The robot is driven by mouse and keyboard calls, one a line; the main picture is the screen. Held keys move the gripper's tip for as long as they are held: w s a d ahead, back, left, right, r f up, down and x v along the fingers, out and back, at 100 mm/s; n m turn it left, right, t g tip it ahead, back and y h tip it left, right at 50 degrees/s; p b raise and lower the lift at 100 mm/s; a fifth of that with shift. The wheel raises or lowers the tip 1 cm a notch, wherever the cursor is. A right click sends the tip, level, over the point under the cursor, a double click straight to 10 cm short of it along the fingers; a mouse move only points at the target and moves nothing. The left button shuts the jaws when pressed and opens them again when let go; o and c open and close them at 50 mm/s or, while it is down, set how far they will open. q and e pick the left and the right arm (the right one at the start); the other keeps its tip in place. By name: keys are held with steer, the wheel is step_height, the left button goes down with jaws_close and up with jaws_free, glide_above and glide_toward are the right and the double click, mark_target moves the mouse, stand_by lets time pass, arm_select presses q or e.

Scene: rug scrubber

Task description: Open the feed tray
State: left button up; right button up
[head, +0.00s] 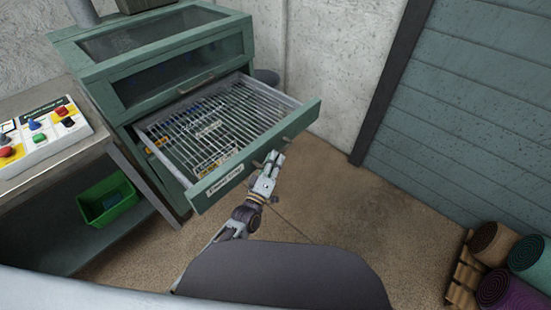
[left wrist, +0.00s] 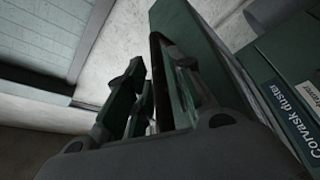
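The feed tray (head: 225,180) is a green-fronted drawer with a wire rack on top, pulled well out of the green cabinet (head: 180,60). A small label sits on its front, too small to read surely. My left gripper (head: 272,160) is at the tray's front panel, beside the handle on its right half. In the left wrist view the fingers (left wrist: 150,95) stand apart, with the green front panel (left wrist: 190,45) close by. Whether they grip the handle is hidden. My right gripper is not in view.
A bench (head: 60,160) on the left holds a button panel (head: 40,135), with a green bin (head: 107,200) beneath. Rolled rugs (head: 495,245) lie on a wooden pallet at lower right. Brown floor (head: 350,210) is open between tray and rugs.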

arm_select(q)
steer(key=v, duration=0.6)
steer(key=shift+f, duration=0.1)
steer(key=shift+f, duration=0.1)
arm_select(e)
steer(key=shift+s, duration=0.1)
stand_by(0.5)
